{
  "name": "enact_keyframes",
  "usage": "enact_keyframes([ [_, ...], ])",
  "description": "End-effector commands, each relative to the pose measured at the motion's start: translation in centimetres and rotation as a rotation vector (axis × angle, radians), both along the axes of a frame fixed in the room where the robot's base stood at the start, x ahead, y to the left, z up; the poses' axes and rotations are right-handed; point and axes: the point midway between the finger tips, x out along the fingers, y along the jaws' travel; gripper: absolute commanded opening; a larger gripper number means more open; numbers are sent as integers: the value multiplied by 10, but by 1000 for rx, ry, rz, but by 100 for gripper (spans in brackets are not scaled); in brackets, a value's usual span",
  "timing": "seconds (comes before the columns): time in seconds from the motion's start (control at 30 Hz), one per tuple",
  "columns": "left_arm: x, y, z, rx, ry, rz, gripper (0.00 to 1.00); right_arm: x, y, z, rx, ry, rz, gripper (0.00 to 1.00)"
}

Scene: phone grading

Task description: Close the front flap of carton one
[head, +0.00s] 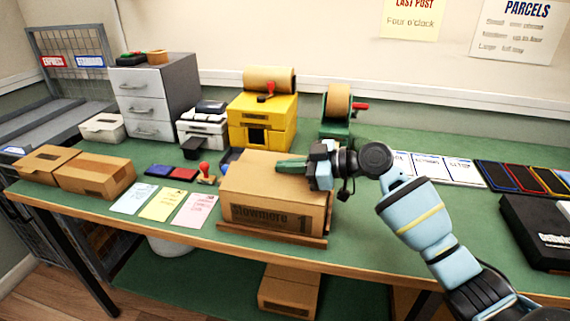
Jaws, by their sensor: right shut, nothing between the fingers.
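Carton one (262,213), a brown cardboard box marked "Slowmore 1", stands near the front edge of the green bench, in the middle of the view. Its top looks mostly covered by brown board, and I cannot tell exactly how the front flap lies. A thin brown strip shows along the foot of its front. My right gripper (281,165) is shut and empty, with its fingers pointing left over the carton's top at the right. I cannot tell whether the fingers touch the board. The gripper and wrist hide part of the top's back right. My left gripper is not in view.
Two closed cartons (95,176) lie at the left. Coloured cards (162,203) and a red-handled stamp (205,172) are left of carton one. A yellow dispenser (262,122) and green tape holder (338,112) stand behind.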

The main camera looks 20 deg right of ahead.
Motion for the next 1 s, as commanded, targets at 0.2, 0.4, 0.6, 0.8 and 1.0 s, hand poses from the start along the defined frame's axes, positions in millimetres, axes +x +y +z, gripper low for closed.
enact_keyframes([
  [0.2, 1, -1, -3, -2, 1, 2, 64, 2, -1, -6, 41, 60, 0, 0],
  [0.4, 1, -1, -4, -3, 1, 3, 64, 3, -2, -7, 53, 78, 0, 0],
  [0.6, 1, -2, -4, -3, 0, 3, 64, 3, -2, -6, 53, 78, 0, 0],
  [0.8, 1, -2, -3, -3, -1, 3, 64, 3, -1, -6, 52, 77, 0, 0],
  [1.0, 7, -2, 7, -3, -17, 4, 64, 2, 5, 8, 53, 72, 0, 0],
])
